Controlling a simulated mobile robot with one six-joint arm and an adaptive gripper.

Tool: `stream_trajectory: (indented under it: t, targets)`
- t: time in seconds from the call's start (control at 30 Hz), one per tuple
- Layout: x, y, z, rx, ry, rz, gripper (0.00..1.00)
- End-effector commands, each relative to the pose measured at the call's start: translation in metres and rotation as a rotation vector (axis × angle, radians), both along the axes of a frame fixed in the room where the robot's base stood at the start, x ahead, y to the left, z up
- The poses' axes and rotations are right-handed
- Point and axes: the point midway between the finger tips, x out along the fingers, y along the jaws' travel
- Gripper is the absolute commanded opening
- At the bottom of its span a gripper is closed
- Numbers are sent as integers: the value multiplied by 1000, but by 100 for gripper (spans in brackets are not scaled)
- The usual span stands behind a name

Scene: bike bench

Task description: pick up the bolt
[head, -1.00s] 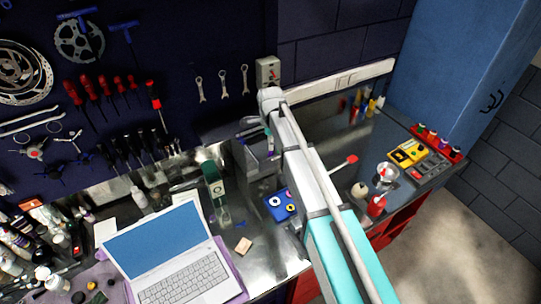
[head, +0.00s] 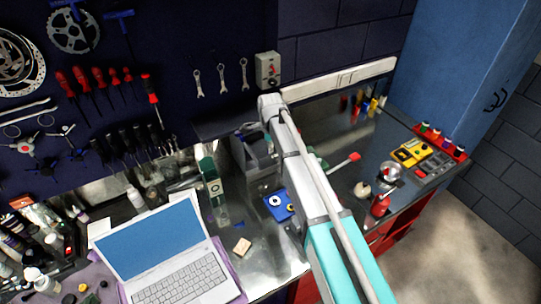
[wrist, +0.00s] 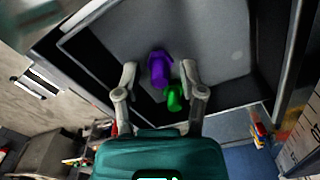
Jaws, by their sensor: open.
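A purple bolt-like piece (wrist: 158,68) with a wider flanged end lies in a grey bin (wrist: 232,88) in the wrist view. A smaller green piece (wrist: 174,97) lies just below it in the picture, close to my palm. I cannot tell for certain which one is the bolt. My gripper (wrist: 160,66) is open, with one finger on each side of the purple piece and nothing held. The bin also shows in the head view (head: 247,153), beside my arm, which hides my fingers there.
A red-tipped tool (head: 345,160), a small bowl (head: 388,173) and a yellow meter (head: 410,152) are to the right. The bin walls surround the pieces closely.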

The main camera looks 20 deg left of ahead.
Motion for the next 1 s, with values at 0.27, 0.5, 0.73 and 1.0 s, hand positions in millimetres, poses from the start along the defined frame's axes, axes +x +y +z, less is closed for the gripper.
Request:
stream_trajectory:
  t: [0.27,0.5,0.73,1.0]
  targets:
    - [0,0,-6,0,0,0,52]
    - [0,0,-6,0,0,0,52]
    - [0,0,-6,0,0,0,52]
    - [0,0,-6,0,0,0,4]
